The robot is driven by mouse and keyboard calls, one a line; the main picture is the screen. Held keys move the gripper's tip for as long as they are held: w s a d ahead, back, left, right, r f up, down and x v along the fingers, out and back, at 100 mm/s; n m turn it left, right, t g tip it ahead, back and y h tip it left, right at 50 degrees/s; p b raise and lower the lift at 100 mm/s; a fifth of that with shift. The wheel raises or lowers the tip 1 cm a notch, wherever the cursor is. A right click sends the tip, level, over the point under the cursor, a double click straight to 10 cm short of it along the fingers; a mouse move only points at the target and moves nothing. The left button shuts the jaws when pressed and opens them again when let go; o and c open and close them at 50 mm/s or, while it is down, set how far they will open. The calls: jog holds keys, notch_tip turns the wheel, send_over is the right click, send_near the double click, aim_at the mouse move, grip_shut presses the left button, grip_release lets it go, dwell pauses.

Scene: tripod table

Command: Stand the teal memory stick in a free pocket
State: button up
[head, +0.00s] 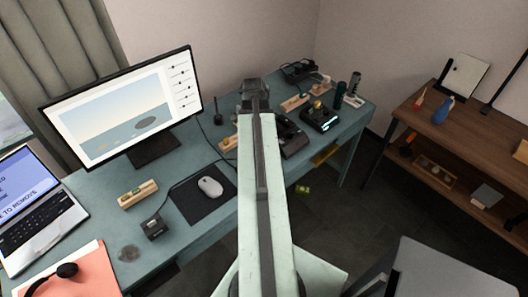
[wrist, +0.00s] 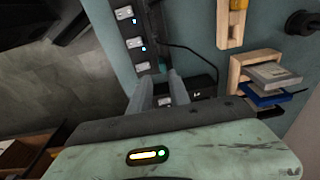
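In the wrist view, my gripper (wrist: 162,74) points at the desk with its two grey fingers close together. A small teal piece, which looks like the memory stick (wrist: 162,67), shows between the fingertips; most of it is hidden. In the head view my gripper (head: 256,87) is above the far part of the desk, and the teal stick cannot be made out there. A wooden holder (wrist: 236,70) stands right of the fingers, with a grey piece and a blue piece in it. I cannot tell which pockets are free.
A black strip (wrist: 127,30) with several pale, blue-lit units lies beyond the fingers. A dark box (wrist: 200,88) is just right of them. A wooden block with a yellow piece (wrist: 231,22) lies upper right.

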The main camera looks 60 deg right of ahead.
jog(key=f+b, duration=0.5)
jog(key=d+f+b, duration=0.1)
jog(key=f+b, duration=0.2)
jog(key=shift+d, duration=0.1)
jog(key=shift+r, duration=0.15)
grip_shut()
